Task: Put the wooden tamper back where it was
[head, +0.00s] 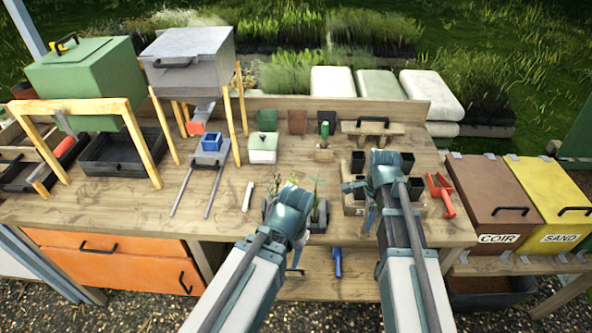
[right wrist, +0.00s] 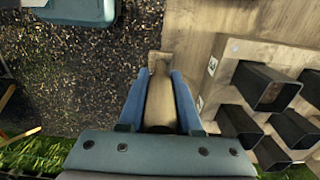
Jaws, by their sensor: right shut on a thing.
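My right gripper (head: 371,216) points down near the bench's front edge, beside a wooden tray of square black pots (head: 358,160). In the right wrist view its two blue fingers (right wrist: 160,98) are shut on the wooden tamper (right wrist: 160,103), a pale wooden piece with a wider far end. In the head view the tamper is hidden or too small to make out. My left gripper (head: 295,252) hangs at the bench's front edge, by small potted seedlings (head: 318,212); its jaws are not clear.
A wooden board with a black handle (head: 372,129) stands behind the pots. A red scoop (head: 441,192) lies to the right. Coir (head: 505,205) and sand (head: 552,200) bins stand at the right.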

